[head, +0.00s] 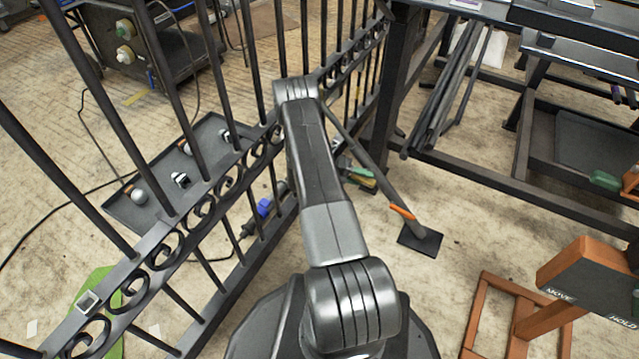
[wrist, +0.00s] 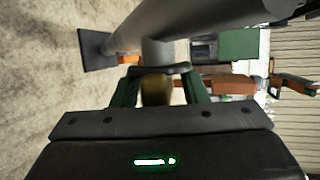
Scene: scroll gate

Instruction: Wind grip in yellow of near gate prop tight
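The near gate prop is a grey tube in the head view (head: 375,178), slanting from the gate down to a dark foot plate (head: 420,240). An orange lever (head: 402,212) sits low on it. In the wrist view the prop (wrist: 200,22) crosses the top, with its foot plate (wrist: 97,48) at left. My gripper (wrist: 162,72) has green fingers apart, just below the tube. A grey stub (wrist: 165,50) and a dull yellow part (wrist: 155,92) show between them; I cannot tell whether the fingers touch either.
The black scroll gate (head: 190,215) runs along the left. A dark tray (head: 165,170) with small parts lies behind it. A steel rack (head: 480,190) stands at right, near an orange-brown stand (head: 560,290) marked MOVE and HOLD. Bare floor surrounds the foot plate.

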